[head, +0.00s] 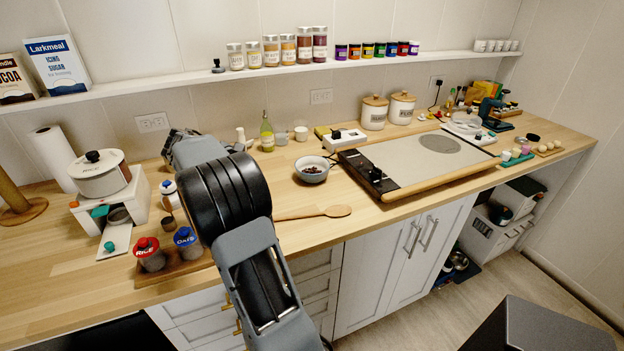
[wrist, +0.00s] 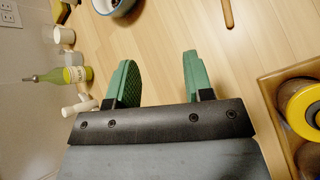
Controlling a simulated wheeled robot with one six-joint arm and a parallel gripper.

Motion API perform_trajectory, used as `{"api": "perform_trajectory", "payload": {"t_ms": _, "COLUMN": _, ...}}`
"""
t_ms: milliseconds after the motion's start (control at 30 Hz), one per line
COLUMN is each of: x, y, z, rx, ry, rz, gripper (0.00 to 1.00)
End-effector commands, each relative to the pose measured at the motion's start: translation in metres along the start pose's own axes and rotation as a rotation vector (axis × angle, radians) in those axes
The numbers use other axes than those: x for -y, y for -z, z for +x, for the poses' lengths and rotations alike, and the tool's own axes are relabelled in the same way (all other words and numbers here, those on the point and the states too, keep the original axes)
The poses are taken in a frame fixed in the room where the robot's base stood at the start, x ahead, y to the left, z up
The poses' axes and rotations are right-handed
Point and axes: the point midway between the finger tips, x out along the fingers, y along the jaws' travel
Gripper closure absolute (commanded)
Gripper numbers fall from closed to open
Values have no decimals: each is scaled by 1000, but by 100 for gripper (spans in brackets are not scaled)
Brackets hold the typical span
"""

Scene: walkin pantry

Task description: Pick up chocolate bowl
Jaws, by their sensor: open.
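The chocolate bowl (head: 312,178) is a small pale bowl with dark pieces inside. It stands upright on the wooden counter, left of the large framed board. In the wrist view, part of a bowl with dark contents (wrist: 106,9) shows at the top edge, mostly cut off. My gripper (wrist: 159,60) has two green fingers spread apart with only bare counter between them. The bowl lies beyond the fingertips, toward the upper left, and is not touched. In the head view my arm hides the fingers.
A wooden spoon (head: 330,211) lies in front of the bowl. A green bottle (head: 267,134) and small cups (head: 301,134) stand behind it. The framed board (head: 400,190) lies to its right. A rack with red- and blue-lidded jars (head: 172,270) stands at the front left.

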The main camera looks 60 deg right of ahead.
Motion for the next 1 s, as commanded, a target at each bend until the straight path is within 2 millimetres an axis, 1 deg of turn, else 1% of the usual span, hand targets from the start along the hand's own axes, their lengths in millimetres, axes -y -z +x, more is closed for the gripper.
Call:
{"api": "perform_trajectory", "payload": {"t_ms": 33, "x": -12, "y": 4, "z": 21, "rx": 69, "ry": 3, "rz": -25, "gripper": 53}}
{"api": "perform_trajectory", "payload": {"t_ms": 100, "x": -28, "y": 3, "z": 41, "rx": 154, "ry": 3, "rz": -60, "gripper": 53}}
{"api": "perform_trajectory", "payload": {"t_ms": 200, "x": -43, "y": 1, "z": 63, "rx": 249, "ry": 10, "rz": -97, "gripper": 53}}
{"api": "perform_trajectory", "payload": {"t_ms": 300, "x": -52, "y": -2, "z": 78, "rx": 314, "ry": 18, "rz": -121, "gripper": 53}}
{"api": "perform_trajectory", "payload": {"t_ms": 367, "x": -55, "y": -4, "z": 86, "rx": 339, "ry": 22, "rz": -128, "gripper": 53}}
{"api": "perform_trajectory", "payload": {"t_ms": 500, "x": -59, "y": -12, "z": 108, "rx": 367, "ry": 29, "rz": -139, "gripper": 53}}
{"api": "perform_trajectory", "payload": {"t_ms": 700, "x": -59, "y": -25, "z": 141, "rx": 368, "ry": 29, "rz": -139, "gripper": 53}}
{"api": "perform_trajectory", "payload": {"t_ms": 800, "x": -59, "y": -30, "z": 155, "rx": 368, "ry": 28, "rz": -139, "gripper": 53}}
{"api": "perform_trajectory", "payload": {"t_ms": 1000, "x": -59, "y": -35, "z": 169, "rx": 365, "ry": 26, "rz": -139, "gripper": 53}}
